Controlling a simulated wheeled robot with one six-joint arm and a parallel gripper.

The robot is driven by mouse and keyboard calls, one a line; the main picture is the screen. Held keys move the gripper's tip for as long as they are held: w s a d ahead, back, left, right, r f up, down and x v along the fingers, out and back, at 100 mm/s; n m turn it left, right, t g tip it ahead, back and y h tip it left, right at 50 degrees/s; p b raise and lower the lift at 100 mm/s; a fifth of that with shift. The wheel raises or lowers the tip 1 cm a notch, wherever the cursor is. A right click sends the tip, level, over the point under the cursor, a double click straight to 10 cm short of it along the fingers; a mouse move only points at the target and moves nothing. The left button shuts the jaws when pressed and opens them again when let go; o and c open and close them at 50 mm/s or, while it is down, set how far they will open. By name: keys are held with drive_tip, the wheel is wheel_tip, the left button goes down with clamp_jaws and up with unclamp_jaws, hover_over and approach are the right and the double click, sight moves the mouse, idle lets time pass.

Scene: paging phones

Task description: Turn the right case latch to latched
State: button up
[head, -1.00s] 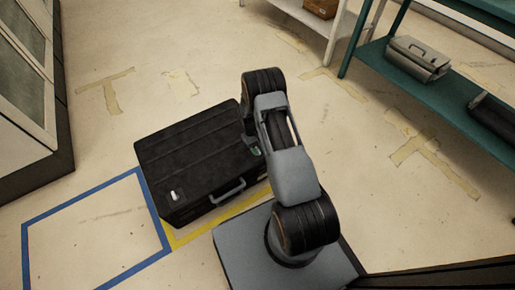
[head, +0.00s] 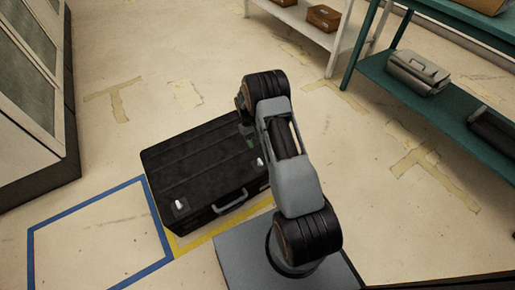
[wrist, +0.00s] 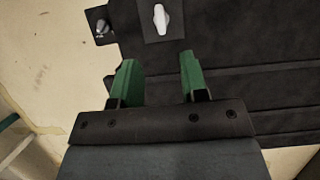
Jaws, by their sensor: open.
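A black case (head: 200,165) lies on the floor in the head view, with a grey handle (head: 230,201) on its near side. The right case latch (head: 260,162), a small white knob, shows at its right near edge. The left latch (head: 180,204) is at its left near corner. In the wrist view a white latch knob (wrist: 161,19) on a dark plate lies ahead of my gripper (wrist: 160,78), roughly in line with the gap between the fingers. My gripper's green fingers are apart and empty, not touching the knob. In the head view my arm mostly hides the gripper.
A small dark fitting with a pale knob (wrist: 101,26) shows at the case's edge. Blue floor tape (head: 100,225) and yellow tape (head: 190,244) mark the floor near the case. A teal shelf (head: 425,95) stands at right, a cabinet (head: 30,110) at left. Floor behind the case is clear.

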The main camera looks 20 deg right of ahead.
drive_tip(key=shift+v, duration=1.55)
drive_tip(key=s+a+r+t+p, duration=0.15)
drive_tip(key=r+p, duration=0.45)
drive_tip(key=r, duration=0.7)
drive_tip(key=s+a+r+t+p, duration=0.1)
drive_tip(key=s+a+r+p, duration=0.3)
drive_tip(key=r, duration=0.8)
drive_tip(key=s+d+r+t+p, duration=0.1)
drive_tip(key=r+t+p, duration=0.1)
drive_tip(key=r+p, duration=0.8)
drive_tip(key=s+a+r+t+p, duration=0.2)
drive_tip(key=s+r+p, duration=0.3)
drive_tip(key=r, duration=0.7)
drive_tip(key=s+a+r+m+t+p, duration=0.1)
drive_tip(key=s+a+r+p, duration=0.1)
drive_tip(key=s+r+p, duration=0.4)
drive_tip(key=s+r, duration=0.4)
drive_tip(key=r, duration=0.2)
drive_tip(key=shift+a+t+y, duration=0.25)
drive_tip(key=shift+t+y, duration=0.05)
drive_tip(key=shift+t, duration=0.05)
drive_tip(key=shift+r, duration=0.15)
